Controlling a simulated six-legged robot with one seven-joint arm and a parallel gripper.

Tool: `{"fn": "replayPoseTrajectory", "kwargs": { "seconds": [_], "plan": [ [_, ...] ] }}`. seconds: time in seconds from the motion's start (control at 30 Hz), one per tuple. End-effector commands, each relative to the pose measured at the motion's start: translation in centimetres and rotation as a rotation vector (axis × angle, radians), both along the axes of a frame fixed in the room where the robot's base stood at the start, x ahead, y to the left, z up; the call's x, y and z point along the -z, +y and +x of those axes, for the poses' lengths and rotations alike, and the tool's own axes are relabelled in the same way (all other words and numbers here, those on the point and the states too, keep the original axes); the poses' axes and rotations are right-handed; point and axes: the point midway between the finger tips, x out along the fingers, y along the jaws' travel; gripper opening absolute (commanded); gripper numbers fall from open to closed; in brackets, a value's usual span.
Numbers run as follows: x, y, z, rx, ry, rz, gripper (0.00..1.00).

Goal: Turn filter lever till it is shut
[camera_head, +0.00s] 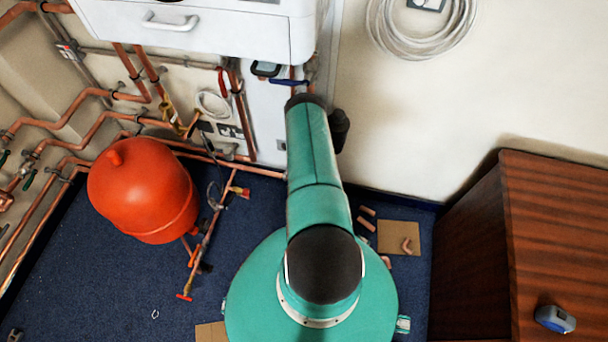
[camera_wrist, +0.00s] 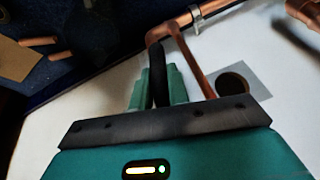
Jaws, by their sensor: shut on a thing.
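In the wrist view, my gripper (camera_wrist: 158,85) has its two teal fingers closed on either side of a dark lever (camera_wrist: 157,62), taken here as the filter lever. The lever stands along the fingers, its upper end against a copper pipe (camera_wrist: 182,22). Its lower part is hidden between the fingers and behind the dark edge of my gripper. In the head view my arm hides the gripper and the held lever.
A thin copper pipe (camera_wrist: 196,62) runs close beside the fingers, near a round wall hole (camera_wrist: 232,84). In the head view, an orange tank (camera_head: 143,190) stands left, a white boiler (camera_head: 195,30) hangs above, and a wooden cabinet (camera_head: 540,220) stands right.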

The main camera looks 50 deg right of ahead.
Motion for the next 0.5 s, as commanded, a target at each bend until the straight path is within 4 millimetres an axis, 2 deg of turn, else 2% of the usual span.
{"fn": "replayPoseTrajectory", "kwargs": {
  "seconds": [0.03,0.5],
  "plan": [
    [0.38,0.43,-0.56,0.008,-0.01,0.02,0.0],
    [0.14,0.66,0.1,0.002,-0.093,0.05,0.0]
  ]
}}
